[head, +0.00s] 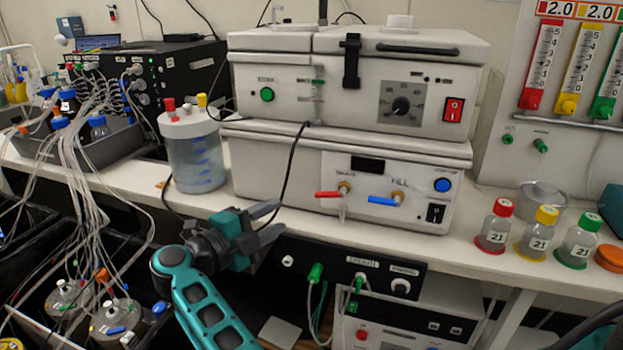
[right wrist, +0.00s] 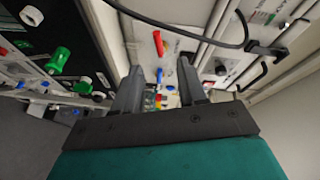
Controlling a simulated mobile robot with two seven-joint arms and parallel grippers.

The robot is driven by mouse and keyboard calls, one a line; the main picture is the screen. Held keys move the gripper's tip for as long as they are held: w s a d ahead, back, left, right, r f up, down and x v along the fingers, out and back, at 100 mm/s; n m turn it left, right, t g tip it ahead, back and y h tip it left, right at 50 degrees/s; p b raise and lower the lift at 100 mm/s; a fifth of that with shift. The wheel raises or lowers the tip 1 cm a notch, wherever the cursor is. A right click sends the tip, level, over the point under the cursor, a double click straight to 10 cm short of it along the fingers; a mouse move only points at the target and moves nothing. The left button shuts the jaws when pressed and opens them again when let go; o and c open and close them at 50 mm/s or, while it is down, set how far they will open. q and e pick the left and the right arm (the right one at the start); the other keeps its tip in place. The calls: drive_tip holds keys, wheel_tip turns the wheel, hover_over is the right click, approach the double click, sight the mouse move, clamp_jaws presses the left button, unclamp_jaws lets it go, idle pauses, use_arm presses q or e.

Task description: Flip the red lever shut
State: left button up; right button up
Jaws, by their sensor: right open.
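The red lever (head: 328,194) is a small handle on the front panel of the lower white device (head: 280,170). It lies roughly horizontal, pointing left from its brass-coloured valve. A similar blue lever (head: 383,201) sits to its right. My right gripper (head: 278,220) is open and empty, below and left of the red lever and apart from it. In the right wrist view, the red lever (right wrist: 158,43) shows beyond the gap between the open fingers (right wrist: 159,78), with the blue lever (right wrist: 160,75) below it. My left gripper is not in view.
A black cable (head: 292,165) hangs down the device's front, left of the red lever. A clear jar (head: 195,165) stands to the left. Several bottles, one with a red cap (head: 494,228), stand to the right. A black panel (head: 330,262) with green connectors sits below the bench edge.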

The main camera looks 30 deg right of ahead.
sight(322, 196)
drive_tip(key=shift+g, duration=0.4)
drive_tip(key=b+x, duration=0.2)
drive_tip(key=x, duration=1)
drive_tip(key=shift+s+d+b, duration=0.1)
drive_tip(key=shift+d+b, duration=0.25)
drive_tip(key=shift+b, duration=0.05)
clamp_jaws()
